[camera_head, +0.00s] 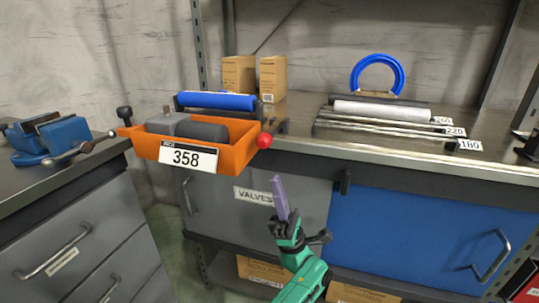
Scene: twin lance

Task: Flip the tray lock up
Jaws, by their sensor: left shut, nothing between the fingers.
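An orange tray (240,155) labelled 358 sits at the front edge of the workbench, left of centre, with a grey block and a dark cylinder in it. A lever with a red ball knob (264,141) stands at the tray's right end, and a black knob (124,113) at its left end. I cannot tell for certain which of these is the lock. My left gripper (281,197), with purple fingers on a green arm, is shut and empty. It points up in front of the grey drawer, below and apart from the red knob. My right gripper is out of view.
A blue vise (50,138) stands on the left bench. A blue roller (217,101) lies behind the tray. A rack (385,125) with a white roller and bars is to the right. Cardboard boxes (238,75) and a blue ring (377,61) stand behind.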

